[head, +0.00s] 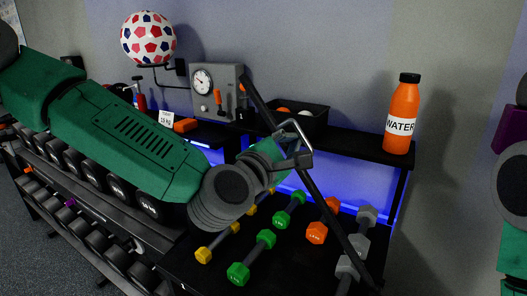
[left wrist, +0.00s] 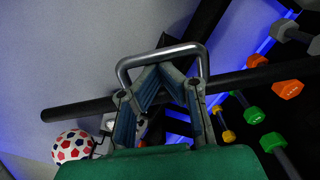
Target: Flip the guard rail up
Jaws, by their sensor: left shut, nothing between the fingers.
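The guard rail (head: 322,201) is a long black bar. It runs slantwise in the head view, from beside the grey gauge box down to the lower right, across the front of the dumbbell shelf. In the left wrist view the rail (left wrist: 258,75) crosses behind the fingers. A silver U-shaped handle (head: 297,127) sits on the rail; it also shows in the left wrist view (left wrist: 160,52). My left gripper (head: 296,160) is at the handle, its fingertips (left wrist: 161,69) together under the loop with nothing between them. Contact with the handle is unclear. My right gripper is out of view.
Green, yellow, orange and grey dumbbells (head: 265,240) lie behind the rail. An orange water bottle (head: 402,120) and a black bin (head: 300,118) stand on the upper shelf. A gauge box (head: 215,95) and a ball (head: 148,38) are at the back left.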

